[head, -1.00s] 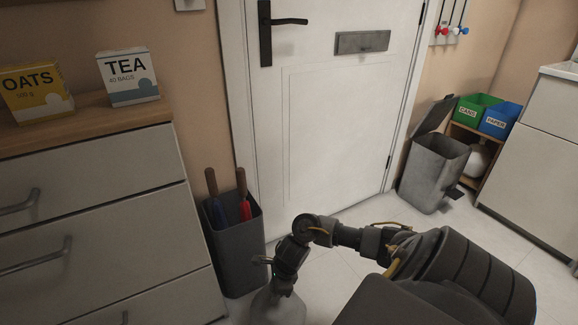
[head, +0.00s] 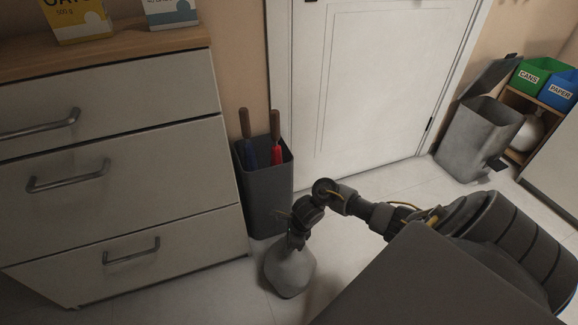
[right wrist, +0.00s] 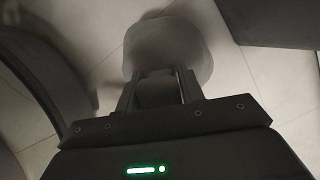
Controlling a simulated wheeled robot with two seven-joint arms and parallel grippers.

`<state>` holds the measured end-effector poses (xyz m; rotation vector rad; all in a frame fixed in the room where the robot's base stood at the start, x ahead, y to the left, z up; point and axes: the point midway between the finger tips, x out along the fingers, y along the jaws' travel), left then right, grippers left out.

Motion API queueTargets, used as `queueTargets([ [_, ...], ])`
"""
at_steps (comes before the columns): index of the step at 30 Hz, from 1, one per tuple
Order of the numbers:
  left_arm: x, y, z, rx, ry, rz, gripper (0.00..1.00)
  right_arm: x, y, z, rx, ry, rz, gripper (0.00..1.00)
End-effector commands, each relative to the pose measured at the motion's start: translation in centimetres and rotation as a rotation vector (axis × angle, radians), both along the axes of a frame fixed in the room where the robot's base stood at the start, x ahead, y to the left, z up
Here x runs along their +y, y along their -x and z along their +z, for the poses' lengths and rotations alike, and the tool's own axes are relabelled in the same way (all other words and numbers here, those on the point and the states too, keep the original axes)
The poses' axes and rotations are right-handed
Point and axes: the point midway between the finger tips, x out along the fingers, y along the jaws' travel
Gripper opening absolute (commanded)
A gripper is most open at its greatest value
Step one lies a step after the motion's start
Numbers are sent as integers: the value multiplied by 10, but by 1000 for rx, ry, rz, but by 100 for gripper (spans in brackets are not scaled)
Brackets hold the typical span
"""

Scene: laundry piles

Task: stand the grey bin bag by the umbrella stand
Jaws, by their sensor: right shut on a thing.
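The grey bin bag (head: 290,272) hangs or rests just under my right gripper (head: 297,240), close to the floor in front of the umbrella stand. The umbrella stand (head: 268,200) is a dark grey square bin with a blue and a red umbrella in it, beside the drawer unit. A small gap shows between bag and stand. In the right wrist view the bag (right wrist: 168,45) lies beyond my right gripper (right wrist: 160,80), which is shut on its neck. I cannot tell whether the bag's base touches the floor. My left gripper is not in view.
A white drawer unit (head: 115,150) with protruding handles stands left of the stand. A white door (head: 375,90) is behind. An open grey pedal bin (head: 475,140) and a shelf with green (head: 535,75) and blue (head: 562,88) boxes are at right. The floor between is clear.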

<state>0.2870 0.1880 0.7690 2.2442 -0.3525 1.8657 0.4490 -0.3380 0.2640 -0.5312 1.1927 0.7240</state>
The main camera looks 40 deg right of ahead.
Motion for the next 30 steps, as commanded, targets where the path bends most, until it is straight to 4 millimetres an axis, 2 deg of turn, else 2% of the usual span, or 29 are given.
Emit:
queueTargets([
  [8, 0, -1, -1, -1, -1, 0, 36, 0, -1, 0, -4, -2, 0, 0],
  [9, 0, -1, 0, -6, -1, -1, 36, 0, 0, -2, 0, -1, 1, 39],
  [14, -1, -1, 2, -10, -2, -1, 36, 1, 0, -1, 0, -1, 1, 60],
  [24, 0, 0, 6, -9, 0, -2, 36, 0, 0, 3, 0, -1, 0, 60],
  [29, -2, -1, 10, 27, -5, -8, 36, -6, 4, 26, -2, 3, 2, 60],
  [30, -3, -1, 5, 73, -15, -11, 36, -7, 5, 33, -3, 3, 3, 60],
])
